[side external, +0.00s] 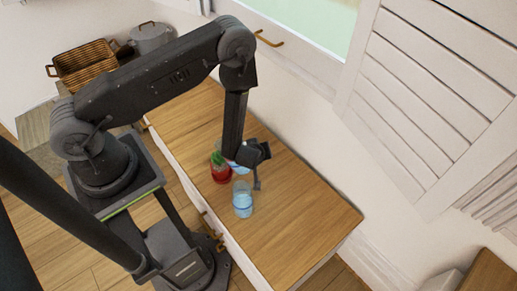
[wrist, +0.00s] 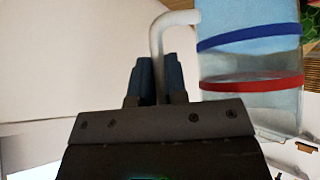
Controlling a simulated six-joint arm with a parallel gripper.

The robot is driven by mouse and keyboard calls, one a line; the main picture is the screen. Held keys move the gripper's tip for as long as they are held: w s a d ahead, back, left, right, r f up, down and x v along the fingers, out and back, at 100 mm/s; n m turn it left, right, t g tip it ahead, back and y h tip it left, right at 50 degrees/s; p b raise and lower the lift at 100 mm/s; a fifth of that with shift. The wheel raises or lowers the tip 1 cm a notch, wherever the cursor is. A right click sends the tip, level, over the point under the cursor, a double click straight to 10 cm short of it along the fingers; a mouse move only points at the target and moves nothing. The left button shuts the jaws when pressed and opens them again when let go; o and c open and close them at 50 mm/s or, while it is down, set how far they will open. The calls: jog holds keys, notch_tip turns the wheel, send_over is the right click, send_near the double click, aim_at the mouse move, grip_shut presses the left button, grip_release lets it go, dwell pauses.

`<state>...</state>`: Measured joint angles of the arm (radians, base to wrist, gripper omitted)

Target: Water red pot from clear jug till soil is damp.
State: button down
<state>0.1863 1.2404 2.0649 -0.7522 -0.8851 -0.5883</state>
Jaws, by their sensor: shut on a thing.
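The clear jug (wrist: 250,62) fills the right of the wrist view, with a blue band and a red band around it. My gripper (wrist: 159,80) is shut on its pale hooked handle (wrist: 178,20). In the side view, a clear bluish vessel (side external: 242,203), which appears to be this jug, stands on the wooden top just below my gripper (side external: 257,183). The red pot (side external: 221,175), with a green plant, is behind it to the left. Its soil cannot be made out.
Another bluish clear vessel (side external: 240,167) is partly hidden behind my wrist, beside the red pot. The wooden top (side external: 310,218) is bare toward the right. A wall and white shutter (side external: 425,90) border its back side. A wicker basket (side external: 85,65) is far left.

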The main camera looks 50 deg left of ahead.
jog(key=shift+f, duration=0.95)
jog(key=shift+s+a+r+n+t+h, duration=0.1)
jog(key=shift+r+n+t+h, duration=0.45)
jog(key=shift+r, duration=0.6)
jog(key=shift+s+a+r+n+t+h, duration=0.1)
jog(key=shift+r+n+t+h, duration=0.25)
jog(key=shift+r+t, duration=0.6)
jog(key=shift+s+a+r+n+t+h, duration=0.15)
jog(key=shift+r+h, duration=0.15)
jog(key=shift+r, duration=0.35)
jog(key=shift+s+a+r+n+t+h, duration=0.15)
jog(key=shift+r+h, duration=0.15)
jog(key=shift+r, duration=0.3)
jog(key=shift+s+a+r+n+t+h, duration=0.2)
jog(key=shift+s+a+r+t, duration=0.1)
jog(key=shift+r, duration=0.25)
jog(key=shift+s+a+r+n+t+h, duration=0.2)
jog(key=shift+r+t, duration=0.1)
jog(key=shift+r, duration=0.2)
jog(key=shift+d, duration=0.1)
